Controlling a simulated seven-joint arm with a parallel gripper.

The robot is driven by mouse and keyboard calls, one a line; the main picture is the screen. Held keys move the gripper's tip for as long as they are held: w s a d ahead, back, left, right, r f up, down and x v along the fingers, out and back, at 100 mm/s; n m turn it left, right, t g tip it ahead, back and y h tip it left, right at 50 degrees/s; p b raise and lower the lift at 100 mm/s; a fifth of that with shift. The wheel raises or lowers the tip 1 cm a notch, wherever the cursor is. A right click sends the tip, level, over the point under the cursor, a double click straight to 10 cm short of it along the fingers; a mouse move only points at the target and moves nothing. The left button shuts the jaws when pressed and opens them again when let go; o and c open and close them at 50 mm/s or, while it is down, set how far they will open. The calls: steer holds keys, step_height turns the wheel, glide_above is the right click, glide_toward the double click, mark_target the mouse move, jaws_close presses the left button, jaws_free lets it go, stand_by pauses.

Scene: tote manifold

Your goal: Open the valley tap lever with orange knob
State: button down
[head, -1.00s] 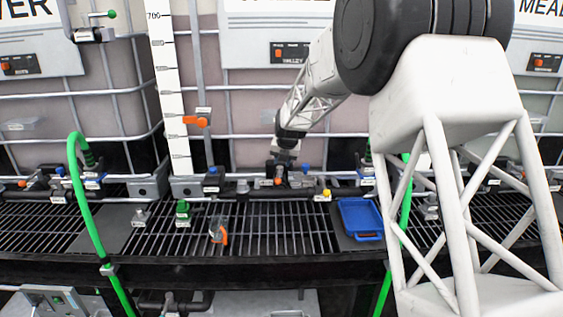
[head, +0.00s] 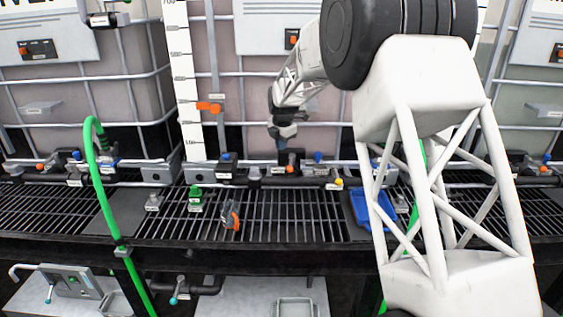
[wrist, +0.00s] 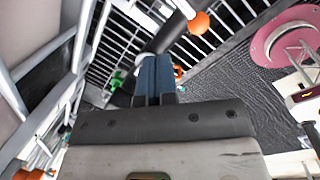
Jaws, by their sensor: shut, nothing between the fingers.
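The orange knob (head: 290,168) of the tap lever sits on the dark pipe manifold below the middle tank. In the wrist view, an orange knob (wrist: 199,23) on a pale lever stands up and to the right of the fingers; I take it to be the same one. My gripper (head: 281,143) is above and slightly left of the knob in the head view. In the wrist view, my gripper (wrist: 155,62) has its two blue-grey fingers together with nothing between them. The fingers appear apart from the knob. The lever itself is too small to make out in the head view.
A blue knob (head: 318,157) stands just right of the orange one, and a yellow knob (head: 339,182) lies farther right. A larger orange handle (head: 209,107) is on the gauge pipe. A green hose (head: 95,185) rises at left. A black grating (head: 285,215) lies in front.

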mark_target(291, 163)
steer(key=w+a+r+m+g+h, duration=0.1)
steer(key=a+r+m+g+h, duration=0.2)
steer(key=m, duration=0.9)
steer(key=shift+w+a+r+m+h, duration=0.2)
steer(key=shift+a+m+h, duration=0.15)
steer(key=shift+a, duration=1.4)
steer(key=shift+f, duration=0.1)
steer(key=x, duration=0.9)
steer(key=shift+s+d+f, duration=0.1)
steer(key=shift+s+f, duration=0.05)
steer(key=shift+f, duration=0.25)
steer(key=shift+s+d+f, duration=0.1)
steer(key=shift+s+d, duration=0.05)
steer(key=shift+d, duration=0.35)
steer(key=shift+s+d+f, duration=0.1)
steer(key=shift+s+d, duration=0.1)
steer(key=shift+d, duration=0.3)
steer(key=shift+s+d+f, duration=0.1)
steer(key=shift+d, duration=0.35)
steer(key=shift+s+d+f, duration=0.1)
steer(key=shift+s+d, duration=0.05)
steer(key=shift+d, duration=0.25)
